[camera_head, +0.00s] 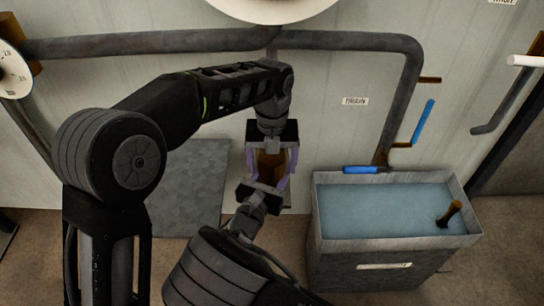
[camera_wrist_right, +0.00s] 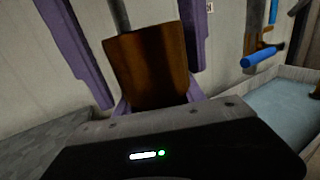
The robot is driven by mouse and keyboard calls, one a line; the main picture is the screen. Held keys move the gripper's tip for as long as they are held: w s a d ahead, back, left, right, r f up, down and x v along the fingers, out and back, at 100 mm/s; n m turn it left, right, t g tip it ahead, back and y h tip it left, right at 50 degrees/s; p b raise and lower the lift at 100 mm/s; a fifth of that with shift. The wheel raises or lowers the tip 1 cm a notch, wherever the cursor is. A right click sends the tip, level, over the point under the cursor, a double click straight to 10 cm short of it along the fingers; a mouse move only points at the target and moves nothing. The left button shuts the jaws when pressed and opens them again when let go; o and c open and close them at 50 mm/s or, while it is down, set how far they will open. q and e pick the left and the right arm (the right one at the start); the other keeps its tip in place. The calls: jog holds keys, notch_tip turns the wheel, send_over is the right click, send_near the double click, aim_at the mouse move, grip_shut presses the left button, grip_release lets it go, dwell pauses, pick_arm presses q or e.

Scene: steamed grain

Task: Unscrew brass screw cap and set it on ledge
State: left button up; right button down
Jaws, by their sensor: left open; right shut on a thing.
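A brown, brass-coloured piece (camera_head: 270,164) sits between my two grippers in the head view. In the right wrist view the piece (camera_wrist_right: 148,68) is a squat, tapered block, and I cannot tell cap from body. My right gripper (camera_head: 268,180), coming from below, is shut on its lower end. My left gripper (camera_head: 271,159) comes from above, open, with its purple fingers on either side of the piece. In the right wrist view two long purple fingers flank it with gaps. I cannot make out a separate screw cap or identify the ledge.
A grey trough (camera_head: 318,222) of bluish water stands at right, with a brown peg-like thing (camera_head: 449,214) in it. A blue bar (camera_head: 360,170) is at its back edge. A dark pipe (camera_head: 400,95) runs along the wall. A grey panel (camera_head: 190,185) is left of the grippers.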

aim_at(271, 156)
pick_arm(q)
jog(key=c, duration=1.4)
jog(key=n, duration=0.6)
jog(key=shift+r+n, duration=0.1)
jog(key=shift+n, duration=0.3)
jog(key=shift+c, duration=0.2)
jog(key=o, duration=1.6)
jog(key=shift+c, duration=0.2)
jog(key=shift+r, duration=2.25)
